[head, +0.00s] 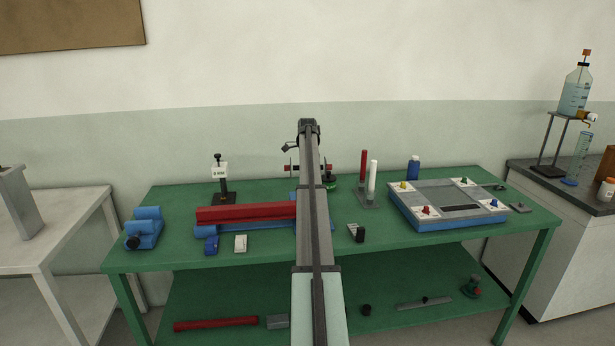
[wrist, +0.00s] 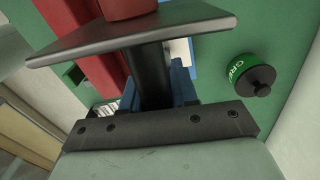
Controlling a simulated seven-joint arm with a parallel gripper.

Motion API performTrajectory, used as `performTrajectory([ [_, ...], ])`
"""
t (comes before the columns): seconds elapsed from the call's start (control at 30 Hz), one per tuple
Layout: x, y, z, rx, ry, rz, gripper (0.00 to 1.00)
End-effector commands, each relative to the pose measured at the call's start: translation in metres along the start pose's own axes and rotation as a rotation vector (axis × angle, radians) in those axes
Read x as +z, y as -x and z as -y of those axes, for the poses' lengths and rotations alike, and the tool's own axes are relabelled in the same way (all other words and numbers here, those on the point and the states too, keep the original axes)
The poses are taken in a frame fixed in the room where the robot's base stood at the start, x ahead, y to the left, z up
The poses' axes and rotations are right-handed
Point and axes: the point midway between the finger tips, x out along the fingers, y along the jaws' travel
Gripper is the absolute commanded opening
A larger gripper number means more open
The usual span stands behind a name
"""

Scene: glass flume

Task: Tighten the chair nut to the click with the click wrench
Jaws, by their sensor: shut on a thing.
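In the wrist view my gripper (wrist: 157,94) is shut on a dark upright post (wrist: 154,66), with blue pads on both sides. A grey flat bar (wrist: 200,25) crosses the post, with a red end (wrist: 124,8) beyond it. This may be the click wrench; I cannot tell for sure. In the head view my arm hides the gripper, and small red ends (head: 288,168) show either side of it. I cannot make out the chair nut.
A long red beam (head: 245,213) lies over blue supports left of my arm. A green tin (wrist: 240,76) is close by my gripper. A blue tray (head: 403,214) with coloured knobs fills the table's right.

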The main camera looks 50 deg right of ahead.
Motion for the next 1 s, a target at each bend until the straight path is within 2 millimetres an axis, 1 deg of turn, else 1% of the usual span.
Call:
performTrajectory([
  [0.67,0.0,-0.0045,0.0002,-0.001,-0.002,0.0,0.0],
  [0.77,0.0,-0.0045,0.0003,-0.001,-0.039,0.0,0.0],
  [1.0,-0.0001,-0.0045,0.0005,0.0,-0.184,0.0,0.0],
])
